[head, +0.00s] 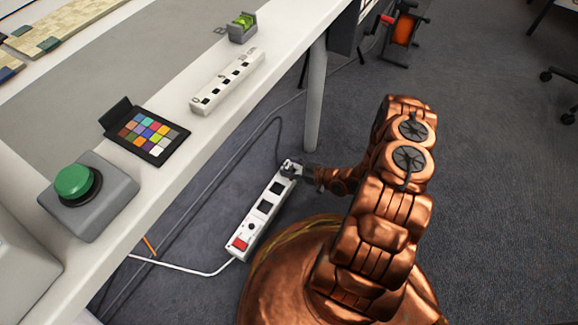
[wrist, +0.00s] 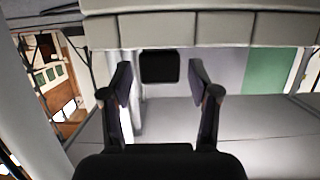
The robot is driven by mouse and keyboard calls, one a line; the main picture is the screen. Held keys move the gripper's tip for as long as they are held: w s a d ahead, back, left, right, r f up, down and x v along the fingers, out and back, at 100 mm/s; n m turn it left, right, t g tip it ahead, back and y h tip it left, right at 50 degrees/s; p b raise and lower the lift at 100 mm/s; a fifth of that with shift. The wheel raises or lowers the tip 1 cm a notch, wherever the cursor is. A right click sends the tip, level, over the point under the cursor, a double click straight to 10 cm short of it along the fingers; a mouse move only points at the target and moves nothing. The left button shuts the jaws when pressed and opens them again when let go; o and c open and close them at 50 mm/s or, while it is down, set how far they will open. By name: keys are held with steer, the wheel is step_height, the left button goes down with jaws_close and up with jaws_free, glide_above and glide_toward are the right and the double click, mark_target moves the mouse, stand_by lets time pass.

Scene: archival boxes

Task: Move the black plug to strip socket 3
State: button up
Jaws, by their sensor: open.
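The white power strip (head: 257,222) lies on the floor beside the desk, with dark square sockets and a red switch (head: 240,243) at its near end. My gripper (head: 294,170) is at the strip's far end, low over it. A dark cable comes down to that end; the black plug there is small and largely merged with my gripper, so its seating is unclear. In the wrist view my gripper (wrist: 161,80) has its two fingers apart. A black rounded block (wrist: 160,66), possibly the plug, shows beyond and between the fingertips, with no clear contact.
The white desk (head: 180,150) runs along the left, above the strip; its leg (head: 316,95) stands just beyond the strip's far end. A white cord (head: 190,270) leaves the strip's near end. A second white strip (head: 227,80) lies on the desk.

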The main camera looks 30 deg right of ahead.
steer(key=p+v, duration=0.3)
steer(key=v, duration=0.8)
steer(key=shift+p, duration=0.35)
steer(key=shift+r, duration=0.15)
steer(key=shift+s+d, duration=0.1)
